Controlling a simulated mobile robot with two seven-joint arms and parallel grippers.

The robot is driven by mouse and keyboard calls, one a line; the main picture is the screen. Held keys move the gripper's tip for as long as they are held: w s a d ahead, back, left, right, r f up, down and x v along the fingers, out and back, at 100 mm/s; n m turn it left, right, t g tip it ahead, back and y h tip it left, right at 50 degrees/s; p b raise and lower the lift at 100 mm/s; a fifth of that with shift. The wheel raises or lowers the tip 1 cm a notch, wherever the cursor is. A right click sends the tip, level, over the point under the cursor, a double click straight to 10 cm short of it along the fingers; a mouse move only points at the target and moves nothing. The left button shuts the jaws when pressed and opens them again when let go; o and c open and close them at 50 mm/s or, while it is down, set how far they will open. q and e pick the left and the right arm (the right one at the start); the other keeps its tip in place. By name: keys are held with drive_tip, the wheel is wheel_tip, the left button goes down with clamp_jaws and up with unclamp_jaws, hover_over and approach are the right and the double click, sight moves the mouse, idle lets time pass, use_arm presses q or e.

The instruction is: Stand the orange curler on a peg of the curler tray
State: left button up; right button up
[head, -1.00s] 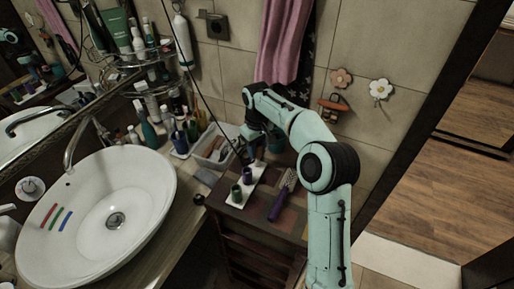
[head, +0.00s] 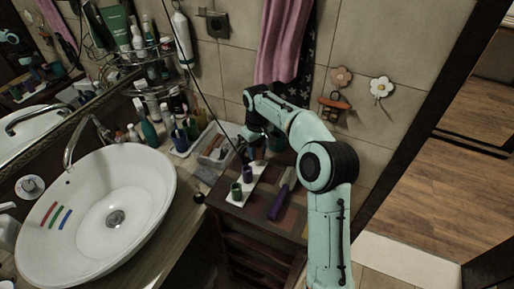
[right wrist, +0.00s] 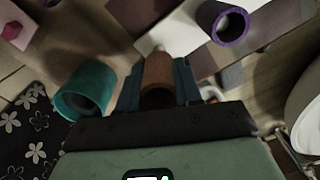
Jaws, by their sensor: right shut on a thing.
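My right gripper (head: 246,154) is over the far end of the white curler tray (head: 233,200). In the right wrist view it (right wrist: 158,88) is shut on the orange curler (right wrist: 158,72), which looks brownish here. The tray (right wrist: 178,32) lies beyond the curler, with a pale tip just past the curler's end; I cannot tell whether they touch. My left gripper is not in view.
A teal cylinder (right wrist: 84,92) is close beside the gripper in the right wrist view. A purple-handled brush (head: 278,206) lies right of the tray. A white bin (head: 216,146) and several bottles stand behind left. The basin (head: 150,190) is at the left.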

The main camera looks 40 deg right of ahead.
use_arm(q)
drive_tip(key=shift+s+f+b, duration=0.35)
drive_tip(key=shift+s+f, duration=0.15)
use_arm(e)
drive_tip(key=shift+f, duration=1.45)
drive_tip(key=shift+f, duration=0.15)
drive_tip(key=o, duration=1.1)
wheel_tip(320, 180, up, 9)
drive_tip(key=shift+w+f+p, duration=0.1)
drive_tip(key=shift+w+p, duration=0.05)
drive_tip(key=shift+p, duration=0.65)
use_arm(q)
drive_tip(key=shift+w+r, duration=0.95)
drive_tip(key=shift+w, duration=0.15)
use_arm(e)
wheel_tip(320, 180, up, 5)
drive_tip(key=shift+f, duration=0.15)
